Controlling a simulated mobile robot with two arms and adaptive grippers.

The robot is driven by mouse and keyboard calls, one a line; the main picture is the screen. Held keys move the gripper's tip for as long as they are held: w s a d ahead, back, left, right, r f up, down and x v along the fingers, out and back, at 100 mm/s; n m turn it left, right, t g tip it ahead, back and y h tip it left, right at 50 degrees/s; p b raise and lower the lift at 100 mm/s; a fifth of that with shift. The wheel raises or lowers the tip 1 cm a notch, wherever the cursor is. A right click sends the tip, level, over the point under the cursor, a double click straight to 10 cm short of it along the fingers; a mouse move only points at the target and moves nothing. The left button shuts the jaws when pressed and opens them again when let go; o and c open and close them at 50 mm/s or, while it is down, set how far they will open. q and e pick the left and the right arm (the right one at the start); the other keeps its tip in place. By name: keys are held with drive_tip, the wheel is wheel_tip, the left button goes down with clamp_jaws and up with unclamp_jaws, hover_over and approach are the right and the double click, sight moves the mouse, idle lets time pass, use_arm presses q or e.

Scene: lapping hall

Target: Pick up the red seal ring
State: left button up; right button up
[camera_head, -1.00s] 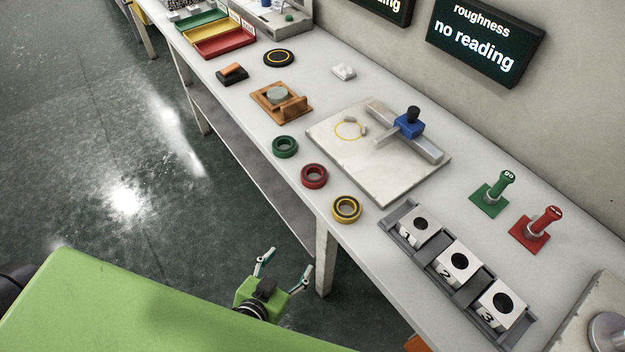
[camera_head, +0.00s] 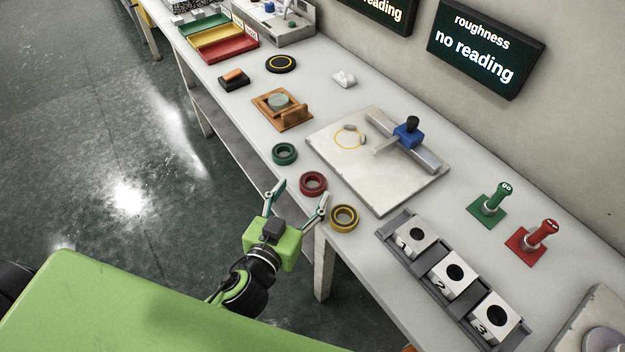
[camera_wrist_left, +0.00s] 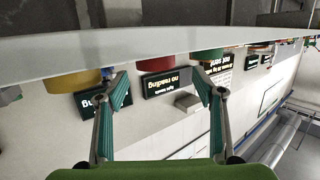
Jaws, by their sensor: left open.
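The red seal ring (camera_head: 313,184) lies flat near the front edge of the table, between the green ring (camera_head: 285,154) and the yellow ring (camera_head: 344,217). My left gripper (camera_head: 301,194) is open and empty at the table edge, its fingertips pointing toward the red ring. In the left wrist view, which is upside down, the red ring (camera_wrist_left: 166,63) shows beyond and between the open fingers (camera_wrist_left: 162,88). The yellow ring (camera_wrist_left: 74,82) is to its left and the green ring (camera_wrist_left: 206,55) to its right there. My right gripper is not in view.
A stone plate (camera_head: 350,170) with a blue-topped fixture (camera_head: 408,132) stands behind the rings. A grey rack (camera_head: 397,247) with numbered blocks is to the right. A wooden holder (camera_head: 282,110) is farther left. Green (camera_head: 490,204) and red (camera_head: 532,240) gauge stands are at the back right.

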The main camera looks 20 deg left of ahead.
sight(316, 176)
use_arm(q)
drive_tip(key=x, duration=0.2)
drive_tip(key=p+x, duration=0.1)
drive_tip(key=x, duration=0.2)
drive_tip(key=shift+w+d+f, duration=0.25)
drive_tip(key=shift+d+f, duration=0.05)
drive_tip(key=c, duration=1.2)
